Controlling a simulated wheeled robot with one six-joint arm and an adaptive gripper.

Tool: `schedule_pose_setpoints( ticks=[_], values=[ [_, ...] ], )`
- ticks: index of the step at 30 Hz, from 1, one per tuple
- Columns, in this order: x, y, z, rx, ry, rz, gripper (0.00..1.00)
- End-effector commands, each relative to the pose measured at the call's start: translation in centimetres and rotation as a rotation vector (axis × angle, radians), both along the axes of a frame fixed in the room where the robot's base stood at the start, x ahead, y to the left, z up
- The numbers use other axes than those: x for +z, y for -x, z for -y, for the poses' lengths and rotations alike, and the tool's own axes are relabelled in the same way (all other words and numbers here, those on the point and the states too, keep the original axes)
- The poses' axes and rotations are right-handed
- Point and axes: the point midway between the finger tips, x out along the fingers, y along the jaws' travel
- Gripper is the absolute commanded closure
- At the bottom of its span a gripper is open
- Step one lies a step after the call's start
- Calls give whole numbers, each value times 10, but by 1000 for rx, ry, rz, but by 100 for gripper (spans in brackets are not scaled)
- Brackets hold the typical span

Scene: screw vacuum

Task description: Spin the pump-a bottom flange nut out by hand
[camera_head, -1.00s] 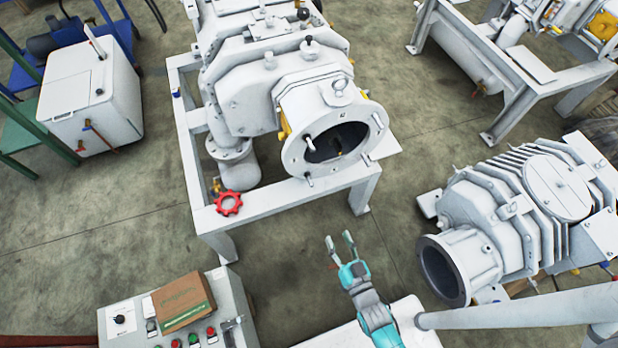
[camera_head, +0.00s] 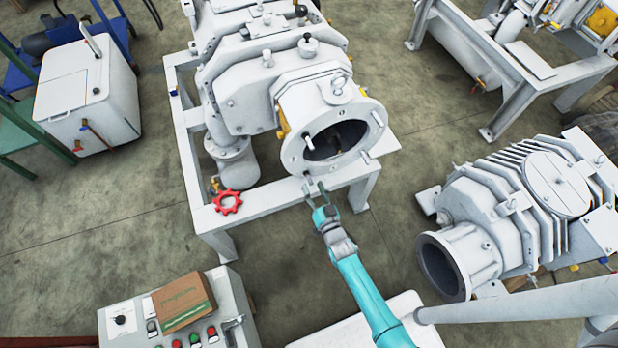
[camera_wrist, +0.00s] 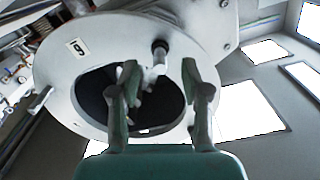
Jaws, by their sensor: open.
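The white pump (camera_head: 265,95) stands on a white frame, its round flange (camera_head: 292,155) facing the front with a dark bore. The flange also fills much of the wrist view (camera_wrist: 60,75). My gripper (camera_head: 314,188) is just below the flange's lower edge in the head view. In the wrist view my gripper (camera_wrist: 160,72) has its two fingers apart, with a light stud or nut with a dark end (camera_wrist: 160,56) showing between and slightly above the tips. I cannot tell whether the fingers touch it. The thread is too small to make out.
More fasteners stick out at the flange's right side (camera_head: 377,116) and lower right (camera_head: 366,157). A red handwheel (camera_head: 228,202) is on the frame (camera_head: 270,200) to the left. A second grey pump (camera_head: 520,205) stands at the right. A control box (camera_head: 235,300) is at the lower left.

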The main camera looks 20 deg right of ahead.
Motion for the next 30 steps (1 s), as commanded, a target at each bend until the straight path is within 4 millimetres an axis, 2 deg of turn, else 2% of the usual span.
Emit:
schedule_pose_setpoints(
  ticks=[3,9,21,23,27,30],
  values=[
    [1,-20,0,1,0,0,53],
    [0,-39,0,1,0,-1,53],
    [0,-45,0,0,0,-1,53],
    [0,-45,0,0,0,-1,65],
    [0,-45,0,0,0,-1,100],
    [0,-45,0,0,0,-1,100]
  ],
)
